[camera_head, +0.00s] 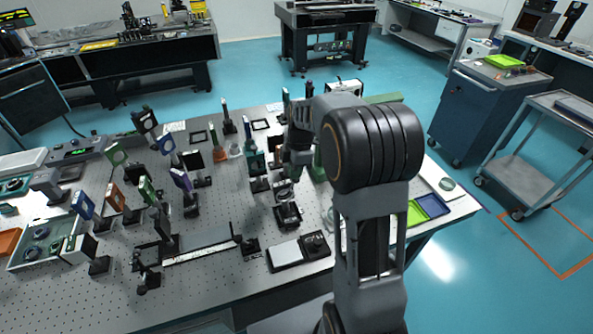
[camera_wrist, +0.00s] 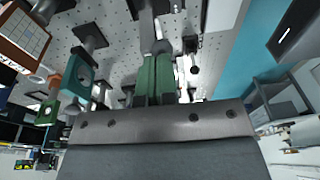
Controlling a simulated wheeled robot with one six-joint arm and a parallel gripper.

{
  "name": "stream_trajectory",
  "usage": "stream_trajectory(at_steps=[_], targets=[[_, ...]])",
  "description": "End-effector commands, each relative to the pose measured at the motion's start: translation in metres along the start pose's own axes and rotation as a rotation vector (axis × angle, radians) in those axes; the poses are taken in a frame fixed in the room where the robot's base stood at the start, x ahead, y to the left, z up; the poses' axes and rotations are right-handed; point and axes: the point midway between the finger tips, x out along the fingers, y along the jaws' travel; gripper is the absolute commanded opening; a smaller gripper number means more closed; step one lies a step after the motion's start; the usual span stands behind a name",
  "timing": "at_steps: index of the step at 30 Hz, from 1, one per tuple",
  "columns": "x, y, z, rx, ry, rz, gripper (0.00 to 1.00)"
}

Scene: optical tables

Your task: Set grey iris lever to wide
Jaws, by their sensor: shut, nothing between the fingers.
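My gripper (camera_wrist: 156,52) is shut and empty in the wrist view, its two green fingers side by side. In the head view my gripper (camera_head: 287,172) hangs over the right part of the optical table, partly hidden by my own arm. Just below it stands a small dark mount (camera_head: 288,213) with a round ring on top, which may be the iris. Its lever is too small to make out. In the wrist view a dark post (camera_wrist: 148,22) lies just beyond the fingertips; I cannot tell whether they touch.
Several posts with optics crowd the perforated table (camera_head: 215,290). A green plate mount (camera_wrist: 78,78) stands left of the fingers in the wrist view. A flat pad with a black device (camera_head: 313,243) lies near the front edge. A green and blue tray (camera_head: 430,207) lies at the right.

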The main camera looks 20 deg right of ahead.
Motion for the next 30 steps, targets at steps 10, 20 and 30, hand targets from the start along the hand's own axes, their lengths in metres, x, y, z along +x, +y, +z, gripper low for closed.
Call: stream_trajectory(at_steps=[10,20,30], targets=[[-0.021,0.001,-0.018,-0.001,0.001,-0.002,0.0],[-0.08,0.004,-0.021,0.003,0.0,0.007,0.0],[-0.124,0.003,-0.018,0.002,0.001,0.003,0.0]])
